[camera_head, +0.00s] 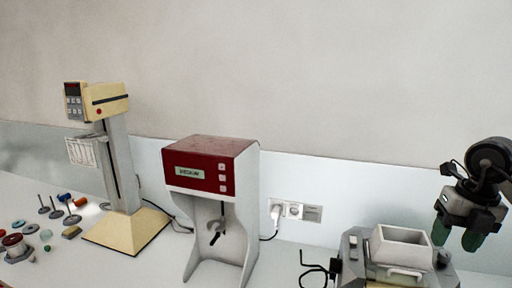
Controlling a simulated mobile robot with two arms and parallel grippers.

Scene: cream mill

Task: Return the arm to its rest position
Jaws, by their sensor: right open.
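My right gripper (459,235) shows at the right edge, with dark arm links above it and two green fingers pointing down. It hangs beside and slightly above the right end of the grey machine with the white box on top (401,248). The fingers are apart and nothing shows between them. My left gripper is not in the picture.
A red and white mixer (210,165) stands mid-counter. A cream and grey stand machine (125,225) is left of it. Several small discs and parts (45,225) lie at the far left. Wall sockets (294,211) with a plug and cables are behind.

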